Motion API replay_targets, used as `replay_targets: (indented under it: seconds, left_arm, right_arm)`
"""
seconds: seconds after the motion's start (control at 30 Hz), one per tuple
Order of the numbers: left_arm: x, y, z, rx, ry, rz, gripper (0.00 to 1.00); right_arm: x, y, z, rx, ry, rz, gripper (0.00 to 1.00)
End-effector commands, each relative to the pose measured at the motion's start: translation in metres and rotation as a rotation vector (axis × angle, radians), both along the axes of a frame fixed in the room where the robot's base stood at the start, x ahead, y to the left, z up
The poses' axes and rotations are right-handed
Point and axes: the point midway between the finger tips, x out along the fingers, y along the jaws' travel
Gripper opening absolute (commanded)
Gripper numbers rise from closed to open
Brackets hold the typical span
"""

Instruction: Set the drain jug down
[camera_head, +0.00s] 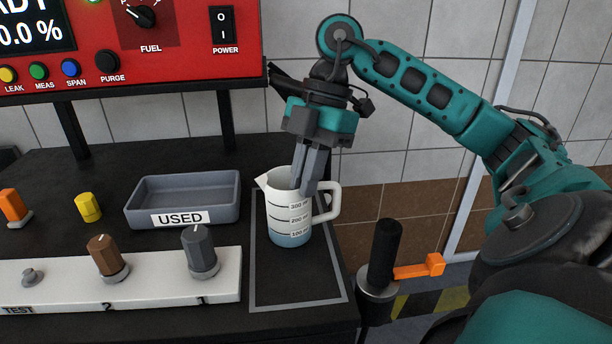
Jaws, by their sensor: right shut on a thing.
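The drain jug (281,223) is a white measuring jug with dark level marks and a blue-grey lower band. It is upright at the right end of the black bench, over the grey-outlined rectangle (293,307). Its spout points left and its handle (329,202) right. My right gripper (306,183) comes down from above and is shut on the jug at its rim on the handle side. Whether the jug's base touches the bench I cannot tell. My left gripper is out of view.
A grey tray labelled USED (184,199) stands left of the jug. A white strip with knobs (150,280) lies in front. A black-handled lever with an orange tab (383,257) stands right of the bench edge. A red control panel (170,40) is above.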

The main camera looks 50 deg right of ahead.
Motion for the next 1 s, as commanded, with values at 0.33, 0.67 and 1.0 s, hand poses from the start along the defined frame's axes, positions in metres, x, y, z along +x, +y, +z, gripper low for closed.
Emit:
replay_targets:
  seconds: [0.33, 0.67, 1.0]
  left_arm:
    - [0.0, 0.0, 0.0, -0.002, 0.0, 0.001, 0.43]
    - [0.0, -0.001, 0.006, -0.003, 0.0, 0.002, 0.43]
    - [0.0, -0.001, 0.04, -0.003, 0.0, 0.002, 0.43]
  right_arm:
    - [0.0, 0.0, -0.001, 0.001, 0.0, 0.0, 0.35]
    - [0.001, -0.003, 0.01, 0.001, -0.002, -0.002, 0.35]
    - [0.002, -0.028, 0.078, 0.002, -0.004, -0.003, 0.35]
